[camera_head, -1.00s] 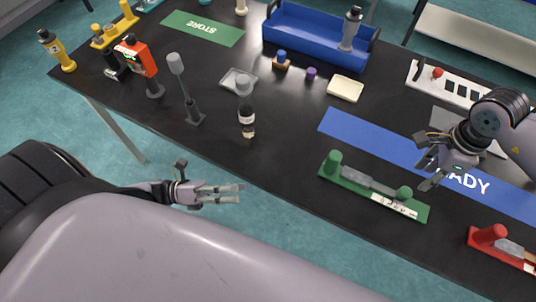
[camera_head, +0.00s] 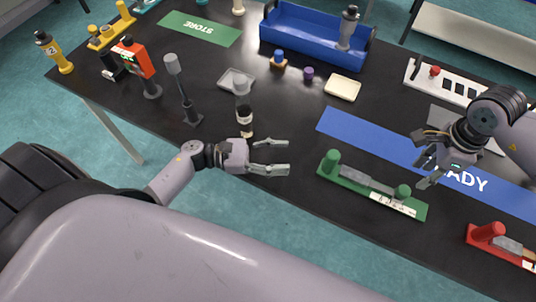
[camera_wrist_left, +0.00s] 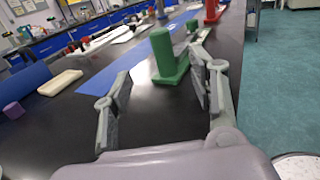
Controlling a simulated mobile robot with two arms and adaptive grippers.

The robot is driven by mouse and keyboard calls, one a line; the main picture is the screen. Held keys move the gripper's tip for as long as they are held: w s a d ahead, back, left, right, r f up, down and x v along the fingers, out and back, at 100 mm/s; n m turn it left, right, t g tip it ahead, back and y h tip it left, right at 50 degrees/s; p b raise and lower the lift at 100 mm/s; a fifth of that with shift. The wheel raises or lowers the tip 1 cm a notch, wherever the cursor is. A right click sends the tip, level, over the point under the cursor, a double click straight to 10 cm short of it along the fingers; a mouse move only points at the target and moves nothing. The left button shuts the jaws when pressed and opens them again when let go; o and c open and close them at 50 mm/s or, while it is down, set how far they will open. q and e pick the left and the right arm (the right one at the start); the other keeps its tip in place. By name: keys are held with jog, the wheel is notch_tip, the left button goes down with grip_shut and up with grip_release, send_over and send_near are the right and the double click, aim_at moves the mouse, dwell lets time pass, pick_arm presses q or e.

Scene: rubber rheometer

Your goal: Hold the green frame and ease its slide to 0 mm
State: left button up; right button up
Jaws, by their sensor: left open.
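The green frame (camera_head: 345,184) lies on the black table, with a green post at its left end, a grey slide (camera_head: 370,182) along it, a green knob near its right end and a white scale strip. In the left wrist view the green post (camera_wrist_left: 165,55) stands ahead between my fingers, some way off. My left gripper (camera_head: 288,156) is open and empty, left of the frame and apart from it. My right gripper (camera_head: 430,168) hangs above the blue READY strip, behind the frame's right end; its fingers look spread and empty.
A red frame (camera_head: 488,232) lies at the right front. A grey stand (camera_head: 187,108), a cream tray (camera_head: 342,88) and a blue bin (camera_head: 310,38) are further back. The table's front edge runs close below the green frame.

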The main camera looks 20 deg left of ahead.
aim_at(405, 190)
pick_arm(q)
jog(key=x, duration=1.4)
jog(key=shift+d, duration=0.2)
grip_shut()
pick_arm(e)
jog(key=o, duration=0.4)
notch_tip(405, 190, down, 10)
jog(key=n, duration=0.7)
dwell(0.5)
jog(key=shift+c, duration=0.5)
